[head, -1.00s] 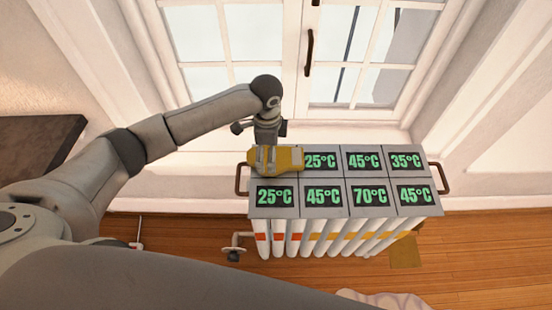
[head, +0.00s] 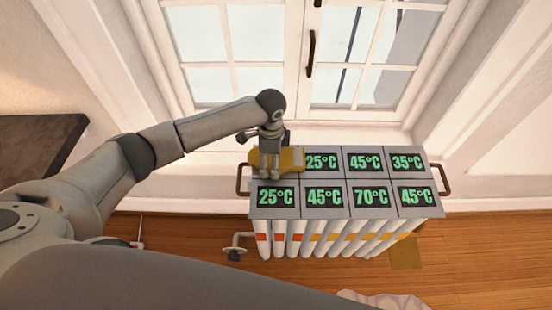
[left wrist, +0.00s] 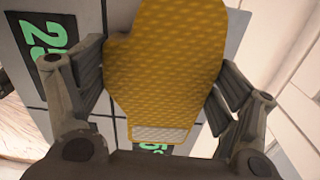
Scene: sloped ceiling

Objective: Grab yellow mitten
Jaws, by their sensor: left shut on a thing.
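The yellow mitten (head: 292,158) lies on the back-left part of the radiator's top in the head view. In the left wrist view the mitten (left wrist: 165,65) fills the middle, with its textured yellow face and a pale patch near its lower edge. My left gripper (head: 270,172) is over the mitten from above and shut on it. In the left wrist view its fingers (left wrist: 157,97) stand on both sides of the mitten. The mitten hides the panel under it. My right gripper is not in view.
The white radiator (head: 345,237) has a grey top with several green temperature displays and a brown handle (head: 445,180) at its right end. A window (head: 310,55) is behind it. Wooden floor (head: 490,250) is clear at right. A dark surface (head: 38,150) is at far left.

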